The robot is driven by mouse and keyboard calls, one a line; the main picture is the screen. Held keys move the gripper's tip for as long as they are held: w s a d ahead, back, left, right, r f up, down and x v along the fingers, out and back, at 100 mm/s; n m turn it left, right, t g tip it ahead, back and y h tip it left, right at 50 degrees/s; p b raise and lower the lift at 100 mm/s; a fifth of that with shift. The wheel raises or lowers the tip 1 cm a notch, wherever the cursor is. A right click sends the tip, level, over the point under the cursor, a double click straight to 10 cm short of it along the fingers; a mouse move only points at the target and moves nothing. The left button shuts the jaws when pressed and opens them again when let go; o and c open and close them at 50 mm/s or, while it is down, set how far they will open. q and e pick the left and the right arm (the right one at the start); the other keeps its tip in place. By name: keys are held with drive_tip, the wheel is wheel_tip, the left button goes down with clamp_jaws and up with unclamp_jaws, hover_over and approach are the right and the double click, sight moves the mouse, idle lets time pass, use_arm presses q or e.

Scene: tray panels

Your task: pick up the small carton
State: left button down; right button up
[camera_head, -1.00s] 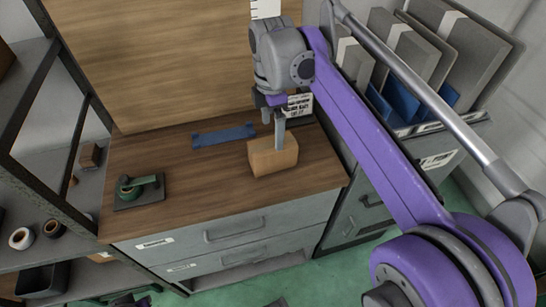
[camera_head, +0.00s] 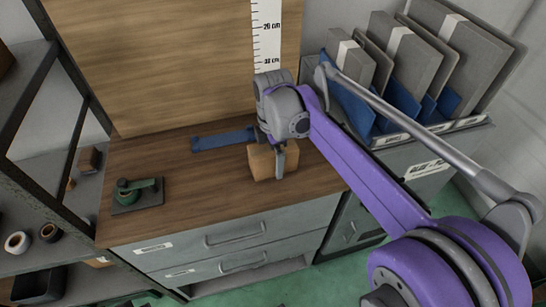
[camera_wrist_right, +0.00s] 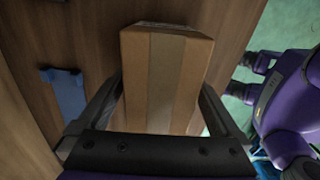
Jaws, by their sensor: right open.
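The small carton (camera_head: 262,164) is a brown cardboard box on the wooden top of the drawer cabinet, near its right front part. In the right wrist view the carton (camera_wrist_right: 165,75), with a paler tape strip along it, lies between the two fingers. My right gripper (camera_head: 273,160) is lowered over the carton, with one finger in front of its near right side. The right gripper (camera_wrist_right: 160,110) is open, and its fingers stand on either side of the carton with a visible gap at the left. My left gripper is not in view.
A blue flat piece (camera_head: 222,139) lies behind and left of the carton. A green-handled tool on a dark plate (camera_head: 138,196) sits at the left. Shelving (camera_head: 40,205) stands left, and a file holder with grey folders (camera_head: 430,128) stands right. The front middle of the top is clear.

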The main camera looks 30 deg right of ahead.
drive_tip(key=c, duration=1.6)
